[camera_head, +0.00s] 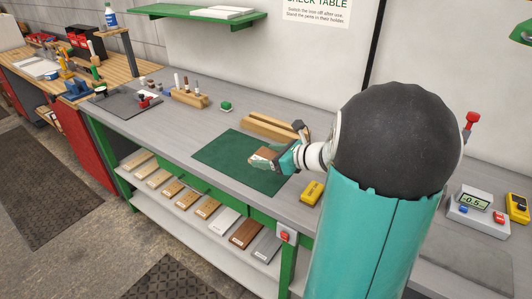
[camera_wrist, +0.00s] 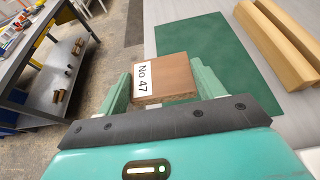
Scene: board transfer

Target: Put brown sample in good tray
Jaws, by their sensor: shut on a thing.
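The brown sample (camera_wrist: 172,82) is a flat brown block with a white label reading "No 47". My gripper (camera_wrist: 163,85) is shut on it, with one green finger on each side. In the head view my gripper (camera_head: 284,160) holds the sample (camera_head: 263,153) over the dark green mat (camera_head: 218,151) on the grey bench. I cannot tell from these views whether it touches the mat. I cannot make out a tray marked good in either view.
A slotted wooden block (camera_head: 268,127) lies behind the mat, and a yellow device (camera_head: 312,192) sits right of it. Several sample boards (camera_head: 188,199) lie on the lower shelf (camera_head: 160,205). A meter (camera_head: 474,204) stands at the far right. The bench left of the mat is partly clear.

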